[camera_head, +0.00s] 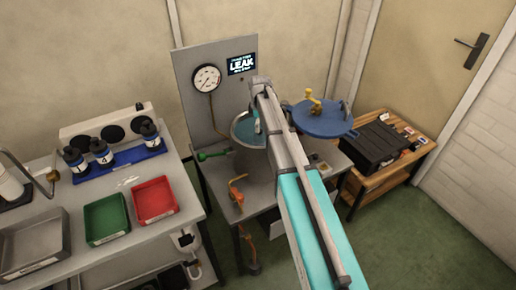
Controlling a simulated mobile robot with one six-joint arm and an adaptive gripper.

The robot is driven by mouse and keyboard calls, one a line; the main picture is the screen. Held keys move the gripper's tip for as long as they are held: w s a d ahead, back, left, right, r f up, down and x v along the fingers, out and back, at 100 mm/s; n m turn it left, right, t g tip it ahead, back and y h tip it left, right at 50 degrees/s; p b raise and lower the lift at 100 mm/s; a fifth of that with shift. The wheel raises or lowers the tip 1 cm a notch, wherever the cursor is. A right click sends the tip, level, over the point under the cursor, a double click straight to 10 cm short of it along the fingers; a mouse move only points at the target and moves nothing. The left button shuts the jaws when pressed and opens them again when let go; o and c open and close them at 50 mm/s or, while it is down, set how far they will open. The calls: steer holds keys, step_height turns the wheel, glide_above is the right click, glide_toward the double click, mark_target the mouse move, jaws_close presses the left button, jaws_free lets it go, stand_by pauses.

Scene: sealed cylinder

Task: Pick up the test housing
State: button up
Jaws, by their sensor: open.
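No test housing can be told for sure. A grey metal vessel (243,131) stands open on the bench below the gauge panel, and my arm covers its right part. A teal piece, likely part of my wrist, shows at the vessel's mouth. My gripper's fingers are hidden, and so is most of the vessel's inside.
The gauge panel (196,95) carries a dial and a screen reading LEAK. Green (209,155) and orange (237,187) valve handles sit beside the vessel. The left bench holds a green tray (106,217), a red tray (153,201) and bottles. A black case (379,148) rests on a wooden table.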

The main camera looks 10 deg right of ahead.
mark_target(260, 136)
steer(key=shift+f+b, duration=0.55)
steer(key=shift+f, duration=0.25)
steer(key=shift+d+f+b, duration=0.1)
steer(key=shift+f+b, duration=2.5)
steer(key=c, duration=1)
steer(key=shift+r, duration=0.2)
steer(key=shift+c, duration=0.2)
step_height(260, 136, up, 10)
steer(key=p, duration=1)
steer(key=shift+f, duration=0.2)
